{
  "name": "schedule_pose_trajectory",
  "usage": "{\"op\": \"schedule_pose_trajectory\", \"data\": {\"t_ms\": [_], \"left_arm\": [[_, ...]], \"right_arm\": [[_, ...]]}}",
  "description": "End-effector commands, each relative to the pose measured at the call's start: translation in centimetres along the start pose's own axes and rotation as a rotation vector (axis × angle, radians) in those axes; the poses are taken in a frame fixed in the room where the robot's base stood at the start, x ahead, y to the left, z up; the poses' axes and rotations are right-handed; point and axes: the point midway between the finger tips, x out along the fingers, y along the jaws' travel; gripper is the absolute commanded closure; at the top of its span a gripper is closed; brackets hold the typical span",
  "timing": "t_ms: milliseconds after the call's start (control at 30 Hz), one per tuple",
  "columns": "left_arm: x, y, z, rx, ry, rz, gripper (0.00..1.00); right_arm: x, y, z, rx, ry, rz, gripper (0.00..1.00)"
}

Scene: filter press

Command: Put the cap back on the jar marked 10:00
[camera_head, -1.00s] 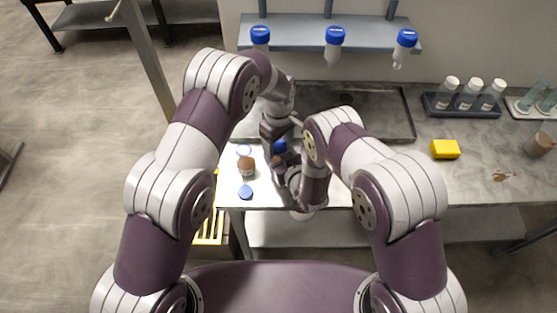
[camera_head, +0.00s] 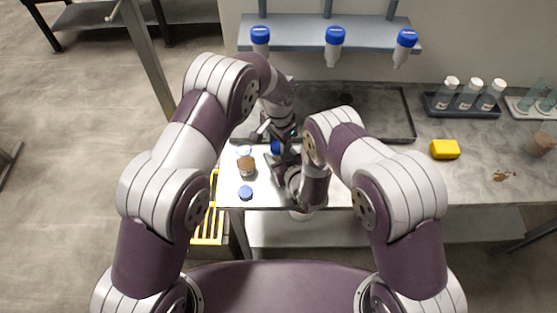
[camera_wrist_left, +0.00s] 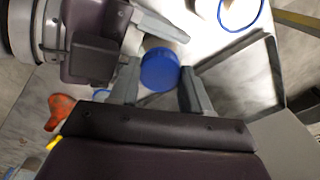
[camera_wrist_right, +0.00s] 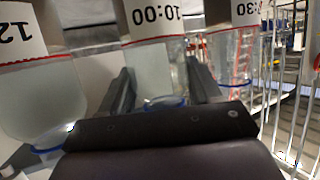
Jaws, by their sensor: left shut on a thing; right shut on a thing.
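The jar marked 10:00 (camera_wrist_right: 152,65) stands between the fingers of my right gripper (camera_wrist_right: 165,85), which is shut on it. My left gripper (camera_wrist_left: 160,88) is shut on a blue cap (camera_wrist_left: 160,68); the cap also shows in the head view (camera_head: 276,147). In the left wrist view a pale body lies just behind the cap, beside my right gripper. I cannot tell whether the cap touches the jar's rim. In the head view my arms hide most of the held jar.
Jars marked 12 (camera_wrist_right: 35,85) and 7:30 (camera_wrist_right: 232,50) appear in the right wrist view.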

Motion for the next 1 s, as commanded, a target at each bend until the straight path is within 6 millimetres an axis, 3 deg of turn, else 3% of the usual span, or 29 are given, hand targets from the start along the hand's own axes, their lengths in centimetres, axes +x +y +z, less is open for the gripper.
{"op": "schedule_pose_trajectory", "data": {"t_ms": [300,500,600,700,967,1000], "left_arm": [[0.04,-0.03,-0.05,1.299,0.000,-0.002,0.89],[0.11,-0.01,-0.02,2.006,0.000,-0.001,0.89],[0.10,-0.02,-0.04,2.212,-0.001,-0.002,0.89],[0.10,-0.02,-0.05,2.311,-0.001,-0.003,0.89],[0.09,-0.03,-0.07,2.331,-0.001,-0.003,0.89],[0.09,-0.03,-0.07,2.331,-0.001,-0.004,0.49]], "right_arm": [[-0.01,0.01,0.00,0.000,0.000,0.000,1.00],[-0.02,0.00,0.01,0.000,0.000,0.000,1.00],[-0.02,-0.01,0.01,0.000,0.000,0.000,1.00],[-0.02,-0.01,0.01,0.000,0.000,0.000,1.00],[-0.02,-0.02,0.03,0.000,-0.001,-0.001,1.00],[-0.02,-0.03,0.03,0.000,-0.001,-0.001,1.00]]}}
